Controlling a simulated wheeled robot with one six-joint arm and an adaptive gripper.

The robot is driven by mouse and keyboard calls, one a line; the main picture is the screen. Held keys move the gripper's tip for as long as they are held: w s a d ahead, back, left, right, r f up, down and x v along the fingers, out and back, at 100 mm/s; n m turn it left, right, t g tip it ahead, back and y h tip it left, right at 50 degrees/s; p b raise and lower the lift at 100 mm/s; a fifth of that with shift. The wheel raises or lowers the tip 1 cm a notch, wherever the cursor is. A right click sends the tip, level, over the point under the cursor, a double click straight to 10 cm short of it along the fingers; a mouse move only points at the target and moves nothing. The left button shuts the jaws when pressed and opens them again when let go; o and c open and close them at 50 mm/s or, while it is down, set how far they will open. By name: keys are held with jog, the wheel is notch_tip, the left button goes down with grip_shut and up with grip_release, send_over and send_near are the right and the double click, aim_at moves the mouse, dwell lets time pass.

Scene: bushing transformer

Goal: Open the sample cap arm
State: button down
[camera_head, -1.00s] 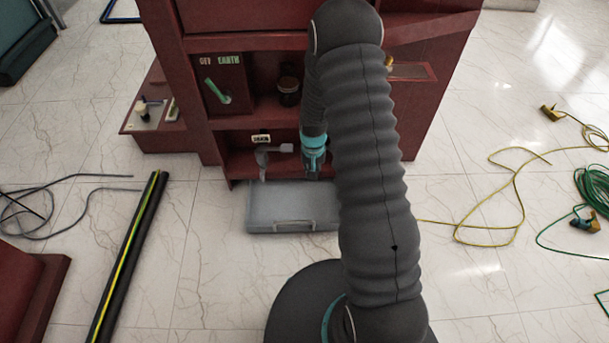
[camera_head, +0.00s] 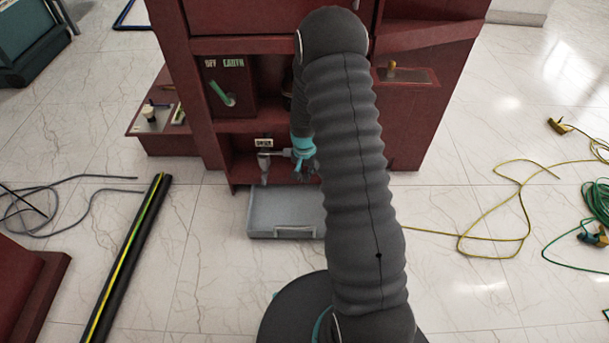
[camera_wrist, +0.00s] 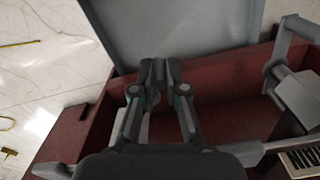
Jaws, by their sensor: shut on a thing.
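The sample fitting (camera_head: 264,166) is a grey upright piece in the lower red recess in the head view. Its grey cap arm (camera_head: 279,153) points right toward my gripper (camera_head: 304,168). In the wrist view the fitting (camera_wrist: 296,98) is at the right, and a grey bar (camera_wrist: 249,150) runs from it toward my gripper (camera_wrist: 160,66). The fingers are close together over the recess, shut on the cap arm as far as I can tell. The wrist housing hides much of the contact.
A grey tray (camera_head: 288,231) lies on the floor below the recess. The red cabinet (camera_head: 215,163) encloses the recess. A green-handled switch (camera_head: 222,93) is above it. A black pole (camera_head: 130,250) and cables lie at left; a yellow cable (camera_head: 480,237) lies at right.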

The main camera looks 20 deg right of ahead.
jog(key=c, duration=1.2)
grip_release()
jog(key=shift+r, duration=0.1)
notch_tip(320, 180, up, 12)
